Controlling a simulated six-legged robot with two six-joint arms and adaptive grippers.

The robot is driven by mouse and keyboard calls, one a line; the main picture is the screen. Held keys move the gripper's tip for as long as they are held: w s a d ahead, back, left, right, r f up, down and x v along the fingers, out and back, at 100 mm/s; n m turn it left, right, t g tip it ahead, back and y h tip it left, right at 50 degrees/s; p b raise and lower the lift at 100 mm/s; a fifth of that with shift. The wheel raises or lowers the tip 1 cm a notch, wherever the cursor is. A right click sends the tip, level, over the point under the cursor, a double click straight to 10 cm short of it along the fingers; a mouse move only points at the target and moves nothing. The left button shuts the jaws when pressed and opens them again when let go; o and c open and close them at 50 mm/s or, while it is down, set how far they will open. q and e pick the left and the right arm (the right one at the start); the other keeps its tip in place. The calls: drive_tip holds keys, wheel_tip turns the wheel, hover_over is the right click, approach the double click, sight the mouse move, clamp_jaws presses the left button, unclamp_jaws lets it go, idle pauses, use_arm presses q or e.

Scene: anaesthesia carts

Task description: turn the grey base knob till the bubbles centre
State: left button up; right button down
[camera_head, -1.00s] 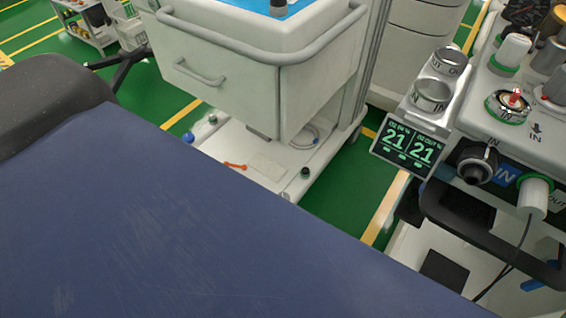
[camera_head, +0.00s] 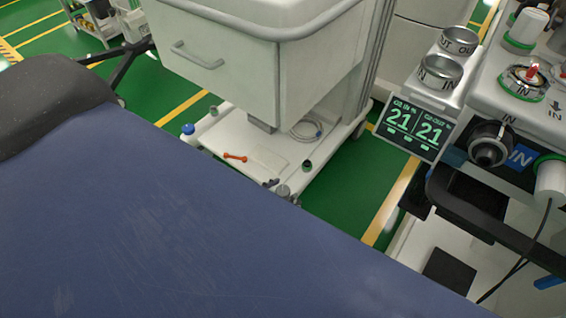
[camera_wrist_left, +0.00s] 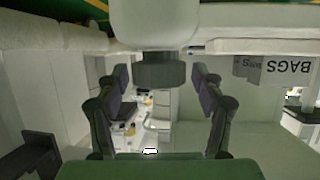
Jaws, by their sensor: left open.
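A small grey knob (camera_head: 283,191) stands at the near corner of the white cart base (camera_head: 225,132), just past the blue pad's edge. My left gripper (camera_head: 283,192) shows only as small dark tips on either side of this knob; the rest is hidden behind the pad. In the left wrist view its two fingers (camera_wrist_left: 161,95) are spread apart. A dark grey cylinder under a white rounded part (camera_wrist_left: 160,25) lies between them, with gaps on both sides. No bubbles can be made out. My right gripper is not in view.
The blue pad (camera_head: 180,230) covers the lower left. The white drawer unit (camera_head: 225,75) overhangs the base. A machine with a display (camera_head: 413,128) stands at the right.

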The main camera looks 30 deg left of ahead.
use_arm(q)
drive_tip(key=shift+w, duration=0.1)
drive_tip(key=shift+c, duration=0.3)
drive_tip(key=c, duration=1.1)
drive_tip(key=shift+d, duration=0.1)
drive_tip(key=shift+d+n+y, duration=0.1)
drive_tip(key=shift+n+y, duration=0.4)
drive_tip(key=shift+y, duration=0.1)
drive_tip(key=shift+n+y, duration=1.7)
drive_tip(key=shift+y, duration=0.3)
drive_tip(key=o, duration=1.2)
drive_tip(key=shift+c, duration=0.2)
